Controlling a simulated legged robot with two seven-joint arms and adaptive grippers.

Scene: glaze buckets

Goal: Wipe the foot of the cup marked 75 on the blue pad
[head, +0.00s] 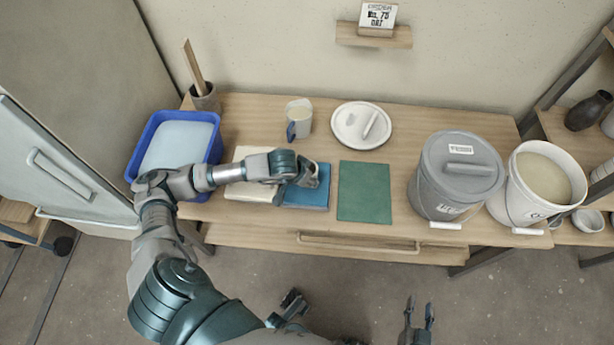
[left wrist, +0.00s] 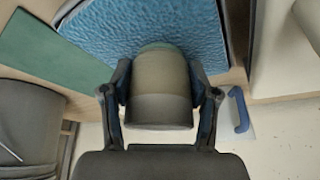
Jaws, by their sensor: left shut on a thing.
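My left gripper (head: 309,175) is over the blue pad (head: 306,197), low at its upper part. In the left wrist view, the left gripper (left wrist: 160,88) is shut on a grey-brown cup (left wrist: 160,108) with a teal-green band at its far end. That end faces the blue pad (left wrist: 150,22); I cannot tell whether it touches. No number shows on the cup, and in the head view the gripper mostly hides it. My right gripper (head: 419,318) is open and empty in front of the table, over the floor.
A green pad (head: 364,192) lies right of the blue pad, a cream block (head: 250,165) left. Behind stand a blue-handled mug (head: 299,112) and a round white lid (head: 350,136). A lidded grey bucket (head: 440,190) and an open white bucket (head: 510,200) stand right. A blue tub (head: 214,150) is left.

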